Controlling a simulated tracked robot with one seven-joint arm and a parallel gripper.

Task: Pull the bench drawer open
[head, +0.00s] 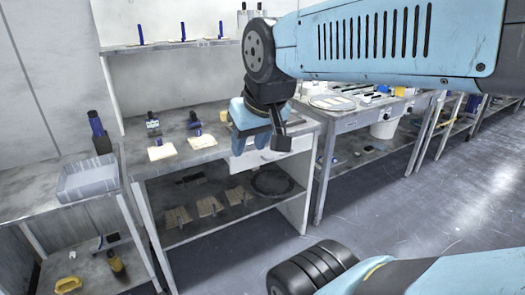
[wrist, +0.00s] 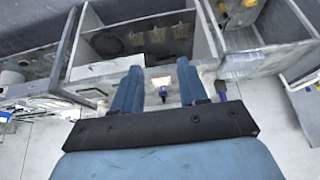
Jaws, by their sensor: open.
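The bench drawer (head: 300,144) has a pale front under the right part of the bench top (head: 213,142). It looks shut. My gripper (head: 257,138) hangs in front of the drawer in the head view and hides part of its front; I cannot make out its handle. In the wrist view the two blue fingers of my gripper (wrist: 159,70) are spread apart with nothing held between them. They point toward the bench, and I see no contact with the drawer.
A lower shelf (head: 225,222) holds several wooden pieces and a dark ring (head: 272,183). Pads (head: 162,152) and blue-handled tools lie on the bench top. A grey tray (head: 88,180) stands at left. The floor (head: 410,215) in front is clear.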

